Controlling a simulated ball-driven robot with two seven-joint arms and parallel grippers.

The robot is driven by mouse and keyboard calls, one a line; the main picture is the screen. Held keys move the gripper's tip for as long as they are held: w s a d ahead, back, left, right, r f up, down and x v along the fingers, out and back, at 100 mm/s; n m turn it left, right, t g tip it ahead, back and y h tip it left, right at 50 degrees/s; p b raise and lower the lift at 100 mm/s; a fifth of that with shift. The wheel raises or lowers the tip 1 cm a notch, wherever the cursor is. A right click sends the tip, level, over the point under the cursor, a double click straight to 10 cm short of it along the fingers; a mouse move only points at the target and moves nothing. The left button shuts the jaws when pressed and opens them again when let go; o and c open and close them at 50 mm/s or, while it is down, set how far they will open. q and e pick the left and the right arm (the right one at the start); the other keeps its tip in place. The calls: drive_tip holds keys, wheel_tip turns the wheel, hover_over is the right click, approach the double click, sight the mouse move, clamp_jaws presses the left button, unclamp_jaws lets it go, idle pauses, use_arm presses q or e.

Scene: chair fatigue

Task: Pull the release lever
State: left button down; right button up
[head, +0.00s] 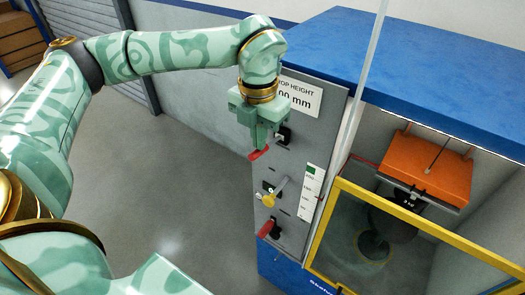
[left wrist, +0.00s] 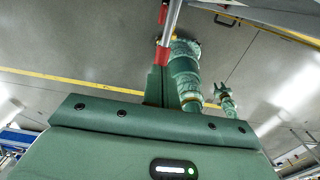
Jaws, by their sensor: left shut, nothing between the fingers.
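A grey control panel (head: 288,190) on the blue machine carries several levers. The upper lever has a red handle (head: 258,154), the middle one a yellow knob (head: 268,200), the lower one a red handle (head: 266,228). I cannot tell which is the release lever. My left gripper (head: 257,143) is shut and empty, pointing down at the upper red handle. Its fingertips are at or just above that handle; whether they touch is unclear. In the left wrist view the shut fingers (left wrist: 161,86) show near red parts (left wrist: 162,57) and a metal rod. My right gripper is not clearly visible.
A sign (head: 297,96) sits at the panel's top, partly hidden by my gripper. The machine's blue top (head: 400,65) and yellow-framed guard (head: 425,222) are to the right, with an orange block (head: 428,168) inside. The grey floor (head: 190,195) left of the panel is clear.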

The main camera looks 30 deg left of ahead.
sight(258, 152)
use_arm(q)
drive_tip(key=shift+f+b, duration=0.5)
drive_tip(key=shift+f, duration=0.4)
drive_tip(key=shift+s+f+b, duration=0.25)
drive_tip(key=shift+f+b, duration=0.3)
drive_tip(key=shift+f, duration=0.2)
drive_tip(key=shift+w+f, duration=0.1)
drive_tip(key=shift+f, duration=0.2)
drive_tip(key=shift+r+p, duration=0.35)
drive_tip(key=shift+r, duration=0.3)
drive_tip(key=r+p, duration=0.2)
drive_tip(key=s+r+p, duration=0.1)
drive_tip(key=r+p, duration=0.1)
drive_tip(key=r, duration=0.1)
drive_tip(key=r+p, duration=0.2)
drive_tip(key=r, duration=0.1)
drive_tip(key=shift+s+a+r, duration=0.1)
drive_tip(key=shift+s, duration=0.2)
